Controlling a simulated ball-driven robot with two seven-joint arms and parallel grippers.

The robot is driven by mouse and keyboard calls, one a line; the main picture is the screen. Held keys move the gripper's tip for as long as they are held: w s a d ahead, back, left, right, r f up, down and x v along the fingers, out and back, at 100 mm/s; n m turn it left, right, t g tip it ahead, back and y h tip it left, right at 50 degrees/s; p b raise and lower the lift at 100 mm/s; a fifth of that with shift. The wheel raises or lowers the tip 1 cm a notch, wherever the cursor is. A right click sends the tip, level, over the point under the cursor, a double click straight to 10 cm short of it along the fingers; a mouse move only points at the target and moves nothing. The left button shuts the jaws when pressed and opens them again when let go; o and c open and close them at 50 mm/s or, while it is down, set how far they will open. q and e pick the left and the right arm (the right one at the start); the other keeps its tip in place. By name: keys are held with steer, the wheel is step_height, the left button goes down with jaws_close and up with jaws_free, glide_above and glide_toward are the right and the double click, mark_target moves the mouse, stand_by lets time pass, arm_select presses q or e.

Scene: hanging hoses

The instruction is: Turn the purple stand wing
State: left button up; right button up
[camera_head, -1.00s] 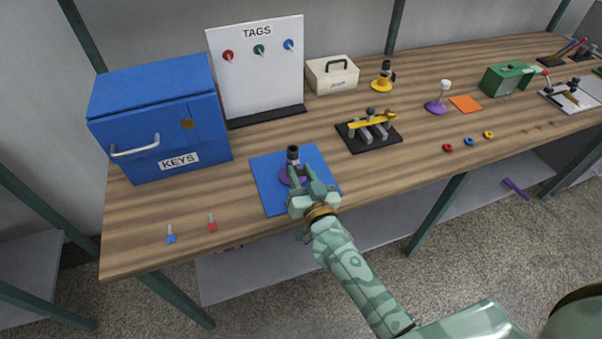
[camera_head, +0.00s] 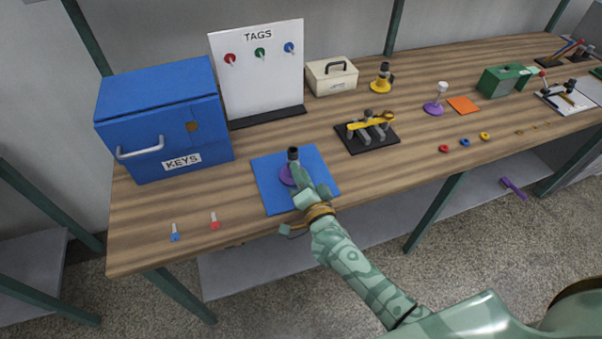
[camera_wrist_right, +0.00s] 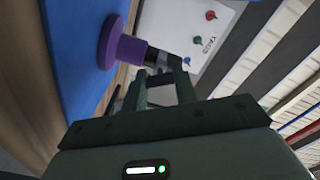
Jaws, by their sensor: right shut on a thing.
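A stand with a purple base (camera_head: 287,176) and a black top (camera_head: 293,153) is upright on a blue mat (camera_head: 268,200). In the right wrist view its purple disc and collar (camera_wrist_right: 128,50) show at upper left, with the black part (camera_wrist_right: 156,58) at the fingertips. My right gripper (camera_head: 298,173) is at the stand's upper part, shut on its wing, the fingers seen nearly edge-on. The wing itself is mostly hidden by the fingers. My left gripper is not in view.
A blue KEYS box (camera_head: 160,125) and a white TAGS board (camera_head: 260,75) stand behind, at left. A black rack (camera_head: 368,145) with a yellow-topped piece is to the right. Two small tags lie near the front edge.

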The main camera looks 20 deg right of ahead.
steer(key=shift+m, duration=0.9)
steer(key=o, duration=1)
steer(key=s, duration=0.5)
steer(key=s+p, duration=0.1)
steer(key=s, duration=0.5)
steer(key=s+p, duration=0.1)
steer(key=s, duration=0.4)
steer(key=shift+s+d, duration=0.15)
steer(key=shift+d, duration=0.15)
